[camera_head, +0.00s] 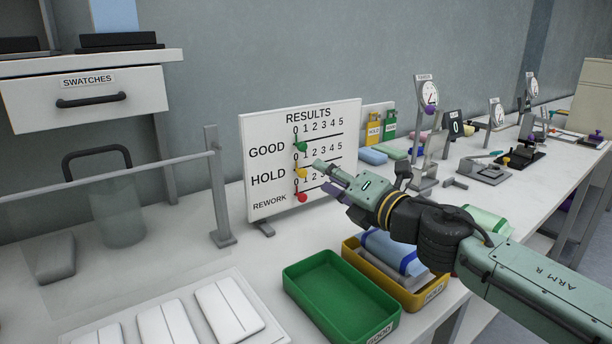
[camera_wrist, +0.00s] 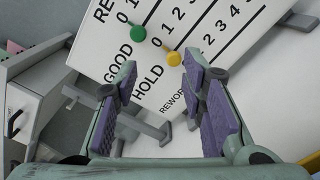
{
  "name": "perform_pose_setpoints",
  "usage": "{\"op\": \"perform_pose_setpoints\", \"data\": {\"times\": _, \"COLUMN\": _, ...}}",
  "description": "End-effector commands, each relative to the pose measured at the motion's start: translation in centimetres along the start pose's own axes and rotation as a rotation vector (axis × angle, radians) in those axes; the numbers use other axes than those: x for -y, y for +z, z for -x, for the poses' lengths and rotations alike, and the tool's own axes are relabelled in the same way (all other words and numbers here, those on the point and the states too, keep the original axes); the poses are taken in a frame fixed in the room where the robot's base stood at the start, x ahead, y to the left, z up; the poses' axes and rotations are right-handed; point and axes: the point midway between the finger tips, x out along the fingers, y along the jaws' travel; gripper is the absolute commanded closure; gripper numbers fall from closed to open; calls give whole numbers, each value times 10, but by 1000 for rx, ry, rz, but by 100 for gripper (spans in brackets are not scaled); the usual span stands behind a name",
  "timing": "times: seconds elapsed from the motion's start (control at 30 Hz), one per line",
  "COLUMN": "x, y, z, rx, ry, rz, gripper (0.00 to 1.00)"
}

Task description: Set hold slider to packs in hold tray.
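The white RESULTS board (camera_head: 265,190) stands upright on the bench with GOOD, HOLD and REWORK scales. The yellow hold slider knob (camera_head: 301,173) sits at the 0 end of its line; it also shows in the wrist view (camera_wrist: 174,58). My gripper (camera_head: 326,177) is open and empty in front of the board. In the wrist view its purple-padded fingers (camera_wrist: 160,68) stand apart, with the yellow knob seen between their tips; contact is not visible. The yellow hold tray (camera_head: 432,292) holds a blue pack (camera_head: 396,250) and a grey one (camera_head: 408,275); my arm hides part of it.
The green good knob (camera_head: 301,147) and red rework knob (camera_head: 302,197) sit close above and below the yellow one. An empty green tray (camera_head: 374,333) stands beside the hold tray. White packs (camera_head: 228,310) lie at the front left. A rail post (camera_head: 217,190) stands left of the board.

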Motion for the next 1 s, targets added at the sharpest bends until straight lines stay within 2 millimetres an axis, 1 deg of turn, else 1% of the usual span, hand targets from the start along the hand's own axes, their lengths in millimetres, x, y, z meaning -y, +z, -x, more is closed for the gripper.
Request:
{"op": "perform_pose_setpoints", "data": {"times": 0.03, "x": 9, "y": -8, "z": 0, "rx": -2, "ry": 3, "rz": -7, "gripper": 62}}
{"op": "perform_pose_setpoints", "data": {"times": 0.1, "x": 21, "y": -17, "z": 0, "rx": -2, "ry": 4, "rz": -6, "gripper": 62}}
{"op": "perform_pose_setpoints", "data": {"times": 0.17, "x": 17, "y": -16, "z": -16, "rx": -6, "ry": 5, "rz": 0, "gripper": 62}}
{"op": "perform_pose_setpoints", "data": {"times": 0.3, "x": 18, "y": -16, "z": -44, "rx": -5, "ry": 4, "rz": -1, "gripper": 62}}
{"op": "perform_pose_setpoints", "data": {"times": 0.4, "x": 18, "y": -16, "z": -58, "rx": -4, "ry": 3, "rz": 0, "gripper": 62}}
{"op": "perform_pose_setpoints", "data": {"times": 0.5, "x": 19, "y": -16, "z": -68, "rx": -3, "ry": 3, "rz": 0, "gripper": 62}}
{"op": "perform_pose_setpoints", "data": {"times": 0.63, "x": 19, "y": -16, "z": -75, "rx": -2, "ry": 2, "rz": 0, "gripper": 62}}
{"op": "perform_pose_setpoints", "data": {"times": 0.9, "x": 20, "y": -16, "z": -76, "rx": -2, "ry": 1, "rz": 0, "gripper": 62}}
{"op": "perform_pose_setpoints", "data": {"times": 1.0, "x": 20, "y": -16, "z": -75, "rx": -2, "ry": 1, "rz": 0, "gripper": 68}}
